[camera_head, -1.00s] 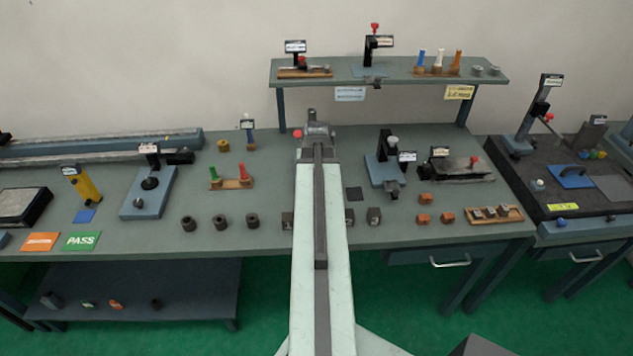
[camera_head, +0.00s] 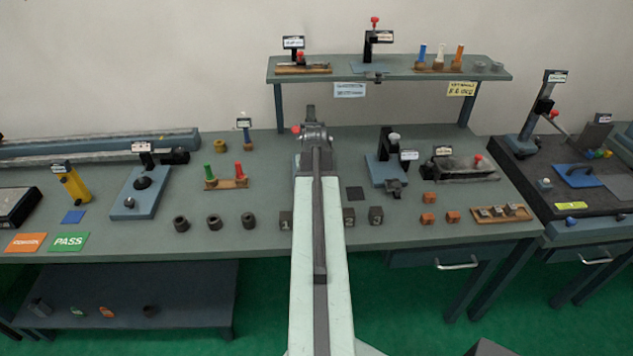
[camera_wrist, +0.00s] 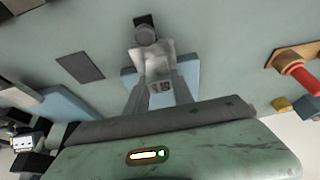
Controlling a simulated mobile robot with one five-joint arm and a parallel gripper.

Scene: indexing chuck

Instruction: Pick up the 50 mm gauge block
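Several small metal blocks stand on a wooden tray (camera_head: 484,218) at the right front of the bench. Their sizes are too small to read, so I cannot tell which is the 50 mm gauge block. My gripper is hidden behind my arm in the head view. In the wrist view, two grey prongs that look like the fingers of my gripper (camera_wrist: 154,94) stand apart. A pale piece with a small dark label (camera_wrist: 160,86) shows between them. I cannot tell whether they touch it.
A wooden rack with green and red pegs (camera_head: 226,185) stands left of my arm. A blue fixture (camera_head: 385,172) is close on the right. A raised shelf (camera_head: 395,75) spans the back.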

